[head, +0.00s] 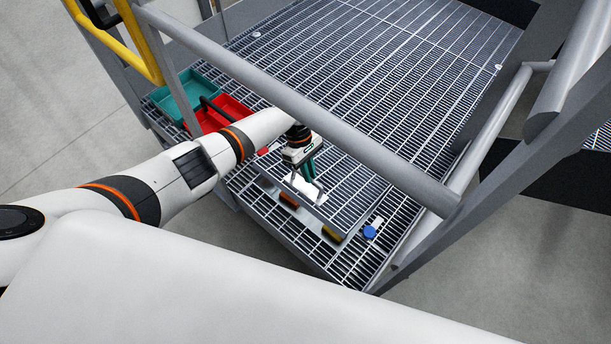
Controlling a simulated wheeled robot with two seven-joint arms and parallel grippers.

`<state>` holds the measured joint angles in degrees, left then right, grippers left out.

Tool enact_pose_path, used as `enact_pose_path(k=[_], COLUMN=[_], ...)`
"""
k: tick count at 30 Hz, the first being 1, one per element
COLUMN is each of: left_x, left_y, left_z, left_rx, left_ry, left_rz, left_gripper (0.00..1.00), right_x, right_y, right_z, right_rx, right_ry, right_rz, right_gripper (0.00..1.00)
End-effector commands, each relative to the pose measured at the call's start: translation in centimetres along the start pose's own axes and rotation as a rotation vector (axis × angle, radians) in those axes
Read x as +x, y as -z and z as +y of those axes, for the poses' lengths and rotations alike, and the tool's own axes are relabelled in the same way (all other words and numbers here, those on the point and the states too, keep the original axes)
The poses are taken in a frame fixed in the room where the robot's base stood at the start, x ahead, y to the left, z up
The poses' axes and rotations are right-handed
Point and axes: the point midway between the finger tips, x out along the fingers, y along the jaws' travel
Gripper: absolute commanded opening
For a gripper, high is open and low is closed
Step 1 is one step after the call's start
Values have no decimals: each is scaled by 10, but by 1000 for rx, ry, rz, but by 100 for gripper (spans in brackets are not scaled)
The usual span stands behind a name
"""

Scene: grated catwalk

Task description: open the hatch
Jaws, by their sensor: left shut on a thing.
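The hatch (350,187) looks like a grated panel set in the catwalk floor, with a plain grey strip along its near edge. My left gripper (309,179) reaches down from the left, under the grey rail, to this near edge. Its fingers are shut on a part of the hatch there, probably its handle; the fingers and a bright pale patch make the grip hard to see. I cannot tell how far the panel is raised. My right gripper is not in view.
A teal bin (178,101) and a red bin (232,108) stand at left. Orange (289,199) and yellow (332,234) pieces sit by the hatch's near edge, with a blue round object (369,232) to the right. The far grating is clear.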

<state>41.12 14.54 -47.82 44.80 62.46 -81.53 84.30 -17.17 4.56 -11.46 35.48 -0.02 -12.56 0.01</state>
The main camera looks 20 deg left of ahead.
Motion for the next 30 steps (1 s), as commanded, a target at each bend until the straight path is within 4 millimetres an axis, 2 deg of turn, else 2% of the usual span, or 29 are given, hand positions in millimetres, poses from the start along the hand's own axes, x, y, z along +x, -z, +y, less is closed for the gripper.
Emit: enact_pose_path(k=[1, 6, 12, 18, 30], left_x=[-13, -37, -54, -63, -64], left_y=[3, 14, 22, 26, 28], left_z=[-9, -22, -37, -44, -45], left_rx=[-7, -16, -13, -12, -10], left_ry=[0, -24, -24, -27, -30], left_rz=[-2, 0, -1, 0, 0], left_gripper=[0, 0, 0, 0, 0], right_x=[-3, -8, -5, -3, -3], right_y=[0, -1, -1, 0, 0], right_z=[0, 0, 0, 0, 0], right_rx=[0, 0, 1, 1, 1], right_ry=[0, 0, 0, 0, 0], right_rz=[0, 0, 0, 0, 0], right_gripper=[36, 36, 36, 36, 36])
